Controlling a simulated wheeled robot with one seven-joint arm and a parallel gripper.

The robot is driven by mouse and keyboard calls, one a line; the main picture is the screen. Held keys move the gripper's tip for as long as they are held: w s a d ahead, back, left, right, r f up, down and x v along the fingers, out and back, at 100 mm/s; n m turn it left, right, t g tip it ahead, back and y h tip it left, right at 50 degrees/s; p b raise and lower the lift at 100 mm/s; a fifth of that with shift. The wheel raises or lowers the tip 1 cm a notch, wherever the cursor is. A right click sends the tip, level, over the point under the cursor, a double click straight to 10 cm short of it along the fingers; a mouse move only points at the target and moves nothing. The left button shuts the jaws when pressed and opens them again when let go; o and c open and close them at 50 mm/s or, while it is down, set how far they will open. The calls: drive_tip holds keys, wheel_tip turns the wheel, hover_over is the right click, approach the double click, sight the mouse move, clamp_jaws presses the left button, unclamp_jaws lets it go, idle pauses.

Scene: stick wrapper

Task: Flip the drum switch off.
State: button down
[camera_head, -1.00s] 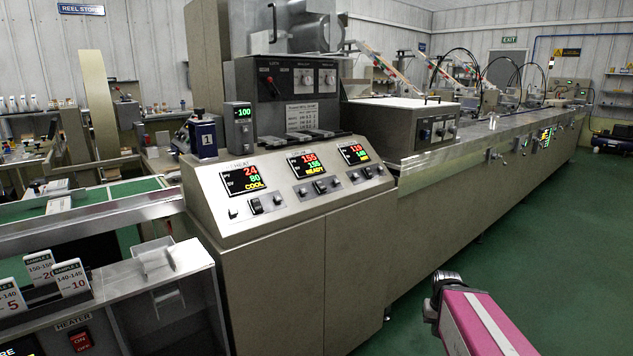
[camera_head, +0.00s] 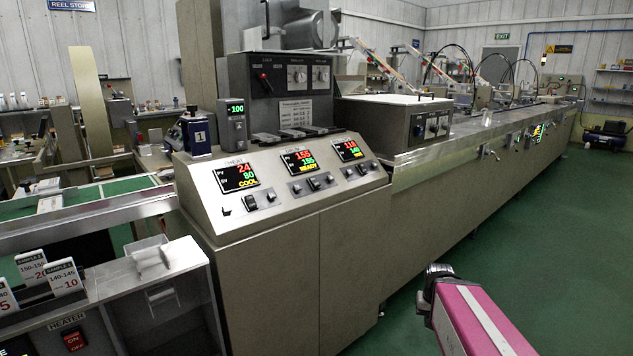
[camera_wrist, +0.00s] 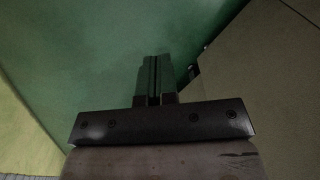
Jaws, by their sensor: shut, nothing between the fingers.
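The sloped control panel (camera_head: 285,185) stands in the middle of the head view. It carries three lit displays with small dark rocker switches below them: a left switch (camera_head: 251,202), a middle switch (camera_head: 314,183) and a right switch (camera_head: 362,169). The labels are too small to tell which one is the drum switch, and the rocker positions are unclear. My gripper (camera_wrist: 154,80) shows in the wrist view, shut and empty, above green floor. My pink arm is at the lower right of the head view, apart from the panel.
The cabinet (camera_head: 285,270) under the panel is a solid front. A clear-lidded box (camera_head: 160,290) and sample cards (camera_head: 65,278) stand at lower left. Green floor (camera_head: 535,230) is open at right.

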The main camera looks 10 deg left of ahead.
drive_tip(key=w+a+r+m+t+y, duration=0.1)
drive_tip(key=w+a+r, duration=0.3)
drive_tip(key=a+r, duration=0.3)
drive_tip(key=w+a+r+m, duration=0.2)
drive_tip(key=w+a+r, duration=0.3)
drive_tip(key=r, duration=0.4)
drive_tip(key=w+a+r+m+t+y, duration=0.1)
drive_tip(key=w+a+r, duration=0.35)
drive_tip(key=r, duration=0.35)
drive_tip(key=a+r+m+t+y, duration=0.1)
drive_tip(key=a+r+m, duration=0.1)
drive_tip(key=a+r, duration=1)
drive_tip(key=m+y, duration=0.1)
drive_tip(key=y, duration=0.1)
approach(316, 183)
drive_tip(key=s+a+v, duration=0.1)
drive_tip(key=v, duration=0.5)
drive_tip(key=shift+d+r, duration=0.2)
drive_tip(key=shift+d, duration=0.1)
drive_tip(key=shift+w+f, duration=0.1)
drive_tip(key=x, duration=1.3)
drive_tip(key=shift+w+f, duration=0.3)
drive_tip(key=shift+f, duration=0.1)
